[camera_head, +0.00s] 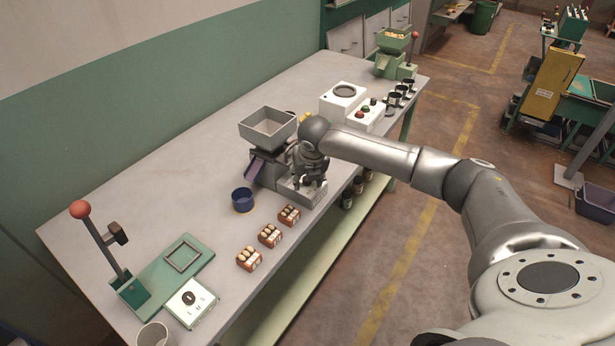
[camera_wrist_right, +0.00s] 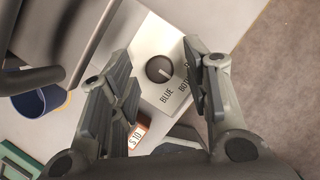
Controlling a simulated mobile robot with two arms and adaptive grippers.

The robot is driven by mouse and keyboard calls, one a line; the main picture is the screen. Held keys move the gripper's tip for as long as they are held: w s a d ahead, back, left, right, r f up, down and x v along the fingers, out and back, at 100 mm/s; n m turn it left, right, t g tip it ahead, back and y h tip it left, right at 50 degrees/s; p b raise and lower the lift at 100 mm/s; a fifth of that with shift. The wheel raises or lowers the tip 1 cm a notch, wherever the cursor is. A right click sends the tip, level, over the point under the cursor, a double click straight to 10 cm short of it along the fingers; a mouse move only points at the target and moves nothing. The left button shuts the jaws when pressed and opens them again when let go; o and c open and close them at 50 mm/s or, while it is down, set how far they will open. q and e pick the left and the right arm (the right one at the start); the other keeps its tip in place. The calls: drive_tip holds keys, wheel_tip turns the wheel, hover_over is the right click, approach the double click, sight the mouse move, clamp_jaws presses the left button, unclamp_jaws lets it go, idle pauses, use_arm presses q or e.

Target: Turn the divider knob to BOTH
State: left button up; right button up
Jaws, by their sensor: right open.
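The divider knob (camera_wrist_right: 159,69) is a dark round knob with a pale pointer line, on a light plate (camera_wrist_right: 147,43) lettered BLUE and BOTH; the end of BOTH is behind a finger. The pointer line slants to the lower right, towards the lettering; I cannot tell exactly which word it meets. My right gripper (camera_wrist_right: 156,62) is open, its fingers on either side of the knob and apart from it in the right wrist view. In the head view the right gripper (camera_head: 310,178) is over the grey hopper machine's base (camera_head: 302,196) and hides the knob. My left gripper is out of view.
The grey hopper (camera_head: 268,125) stands close beside the gripper, with a purple chute (camera_head: 254,168) and a blue cup (camera_head: 243,200). Several small red boxes (camera_head: 270,236) line the table's front edge. A white box with buttons (camera_head: 345,98) stands behind.

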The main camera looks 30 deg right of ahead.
drive_tip(key=v, duration=1.2)
